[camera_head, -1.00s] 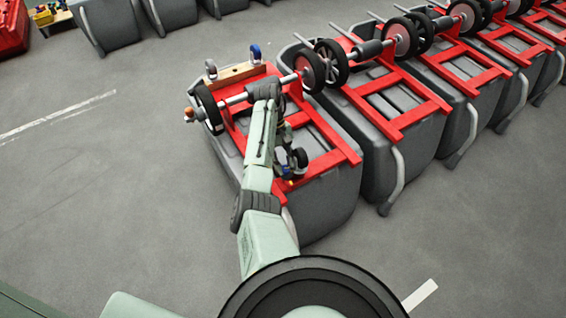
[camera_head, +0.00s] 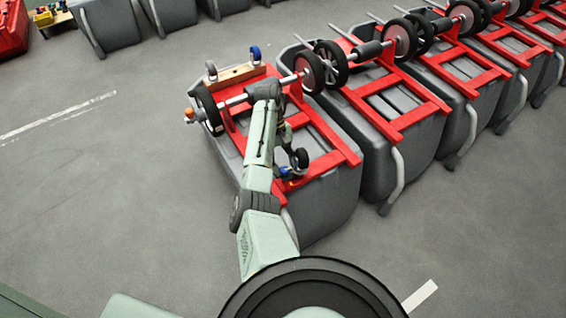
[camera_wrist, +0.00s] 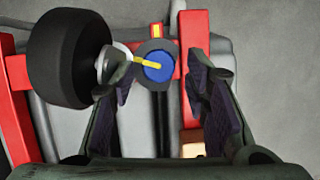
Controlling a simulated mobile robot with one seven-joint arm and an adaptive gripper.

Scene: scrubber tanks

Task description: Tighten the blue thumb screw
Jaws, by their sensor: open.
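The blue thumb screw (camera_wrist: 159,68) is a round blue knob with a yellow bar across it, in a dark round mount on the red frame. In the wrist view it lies between and just beyond the fingertips of my gripper (camera_wrist: 157,88), which is open and empty, one finger on each side. I cannot tell whether either finger touches it. In the head view a small patch of blue, apparently the screw (camera_head: 284,172), shows by the red frame's near end.
The red frame (camera_head: 325,160) lies on an upturned grey tank (camera_head: 325,208). More tanks (camera_head: 400,145) stand close at right. Open floor (camera_head: 100,200) lies at left.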

